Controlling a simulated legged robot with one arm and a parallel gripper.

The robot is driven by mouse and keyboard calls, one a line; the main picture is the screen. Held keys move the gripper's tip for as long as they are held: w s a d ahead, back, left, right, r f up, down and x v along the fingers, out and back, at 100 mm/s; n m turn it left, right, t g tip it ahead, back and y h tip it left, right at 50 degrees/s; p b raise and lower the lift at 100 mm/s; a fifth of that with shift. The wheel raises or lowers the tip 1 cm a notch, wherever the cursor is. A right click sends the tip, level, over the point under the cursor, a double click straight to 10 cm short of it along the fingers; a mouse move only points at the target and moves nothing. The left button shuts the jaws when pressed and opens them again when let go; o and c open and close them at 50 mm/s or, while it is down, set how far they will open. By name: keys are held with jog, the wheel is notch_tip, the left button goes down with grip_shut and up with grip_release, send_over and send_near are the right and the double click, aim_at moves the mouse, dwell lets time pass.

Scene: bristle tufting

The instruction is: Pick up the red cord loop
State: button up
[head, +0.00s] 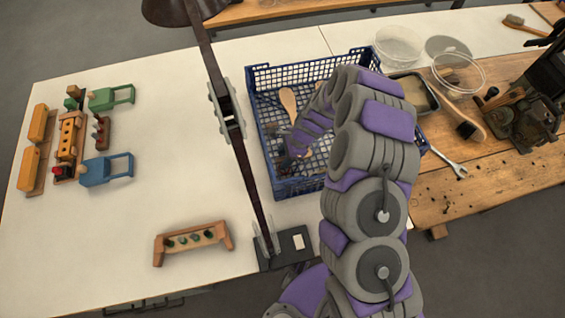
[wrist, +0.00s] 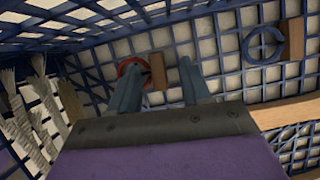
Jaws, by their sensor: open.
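In the wrist view a red cord loop (wrist: 134,69) lies on the floor of the blue crate, beside a small brown block. My gripper (wrist: 158,80) is open inside the crate. Its left finger overlaps the loop in this view and hides part of it; I cannot tell if they touch. The right finger is on the far side of the brown block. In the head view my gripper (head: 292,150) reaches down into the blue crate (head: 283,72), and my arm hides part of the crate. I cannot make out the red loop in the head view.
A blue ring (wrist: 263,46) lies at the right in the crate. A lamp arm (head: 235,140) stands left of the crate. A wrench (head: 447,163) lies to the right.

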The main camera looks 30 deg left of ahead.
aim_at(284, 158)
jog(key=shift+d, duration=0.1)
grip_shut()
dwell(0.3)
notch_tip(284, 158, up, 10)
jog(key=p, duration=0.2)
dwell(0.5)
